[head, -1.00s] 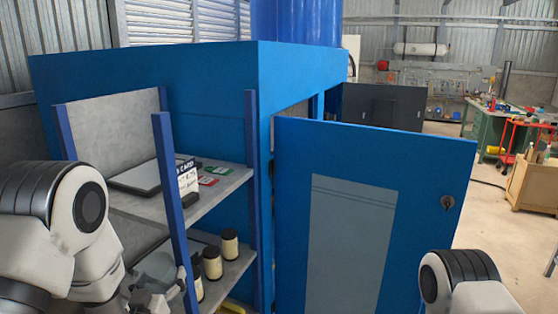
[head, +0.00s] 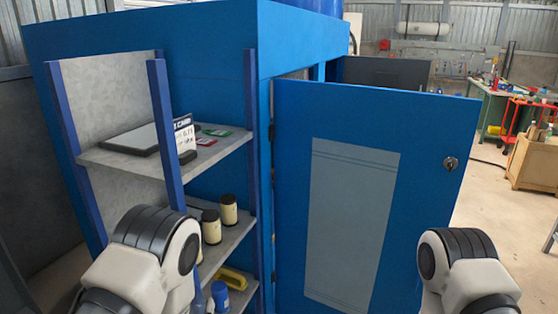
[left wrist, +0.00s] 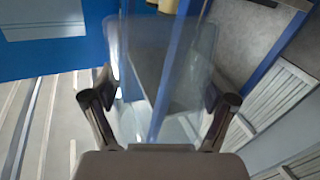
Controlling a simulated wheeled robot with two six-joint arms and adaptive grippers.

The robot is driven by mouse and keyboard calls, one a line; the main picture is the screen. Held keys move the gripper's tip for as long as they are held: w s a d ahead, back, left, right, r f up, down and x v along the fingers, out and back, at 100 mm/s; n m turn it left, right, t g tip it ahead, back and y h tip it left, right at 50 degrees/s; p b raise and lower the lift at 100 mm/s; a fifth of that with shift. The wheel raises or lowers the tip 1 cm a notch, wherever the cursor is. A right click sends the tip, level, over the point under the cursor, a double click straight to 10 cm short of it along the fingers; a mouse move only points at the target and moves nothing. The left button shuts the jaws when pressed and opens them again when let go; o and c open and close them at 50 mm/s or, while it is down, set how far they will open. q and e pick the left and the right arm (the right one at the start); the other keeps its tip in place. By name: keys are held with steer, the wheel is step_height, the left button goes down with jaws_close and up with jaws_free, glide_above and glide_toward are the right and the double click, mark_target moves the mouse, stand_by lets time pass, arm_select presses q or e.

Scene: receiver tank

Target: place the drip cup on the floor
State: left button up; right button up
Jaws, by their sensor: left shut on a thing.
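The drip cup (left wrist: 165,50) is a clear, see-through cup in the left wrist view. It is between the two fingers of my left gripper (left wrist: 160,92), which is shut on it. The shelf post shows through its wall. In the head view only my left arm links show in front of the shelf; the left gripper and cup are hidden or out of frame. Bare floor (head: 485,240) shows at the right of the head view. Only a link of my right arm shows at the lower right; its gripper is out of view.
A blue cabinet has a shelf rack (head: 155,165) with blue posts and an open door (head: 320,190). Cream canisters (head: 228,209), a yellow item (head: 232,279) and a blue bottle (head: 219,295) stand on the lower shelves. A wooden cart (head: 531,164) is far right.

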arm_select(q)
steer(key=shift+w+f, duration=0.15)
steer(key=shift+w, duration=0.1)
steer(key=shift+s, duration=0.15)
